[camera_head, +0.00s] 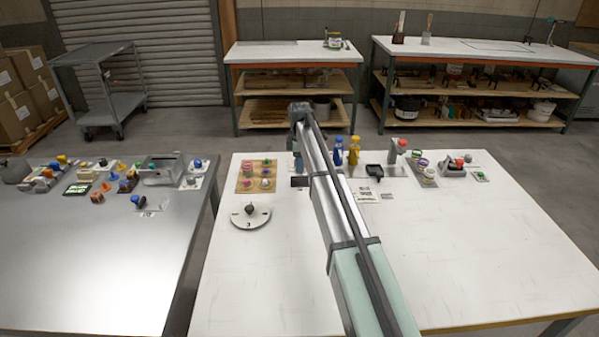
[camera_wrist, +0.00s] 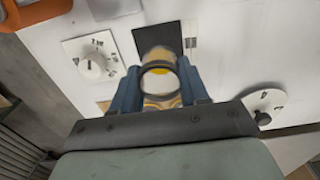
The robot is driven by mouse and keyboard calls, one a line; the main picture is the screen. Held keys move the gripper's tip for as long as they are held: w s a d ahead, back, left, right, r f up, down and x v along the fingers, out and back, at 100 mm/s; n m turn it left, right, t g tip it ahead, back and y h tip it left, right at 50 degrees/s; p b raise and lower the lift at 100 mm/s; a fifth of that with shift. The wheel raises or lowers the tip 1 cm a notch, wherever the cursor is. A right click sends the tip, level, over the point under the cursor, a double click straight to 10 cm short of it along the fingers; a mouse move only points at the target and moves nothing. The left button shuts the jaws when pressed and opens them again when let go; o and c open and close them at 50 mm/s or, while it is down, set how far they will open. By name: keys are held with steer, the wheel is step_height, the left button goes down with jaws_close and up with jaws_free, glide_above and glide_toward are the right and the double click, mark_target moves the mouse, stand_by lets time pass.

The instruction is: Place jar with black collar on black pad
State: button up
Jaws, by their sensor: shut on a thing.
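My gripper (camera_wrist: 158,82) is shut on a jar (camera_wrist: 158,68) with a black ring around it and yellowish parts below, seen between the two blue-grey fingers in the wrist view. The black pad (camera_wrist: 166,34) lies on the white table just beyond the jar in that view, and the jar overlaps its near part. I cannot tell the height of the jar above the table. In the head view a dark square, likely the pad (camera_head: 299,182), lies left of my arm. My arm hides the jar there.
A wooden board with colored pieces (camera_head: 245,184) and a round dial (camera_head: 250,223) are on the left. The front right of the table is clear.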

steer(key=shift+f, duration=1.8)
steer(key=shift+f, duration=0.2)
steer(key=o, duration=1.1)
steer(key=shift+r, duration=0.1)
step_height(320, 180, up, 12)
steer(key=shift+r, duration=0.1)
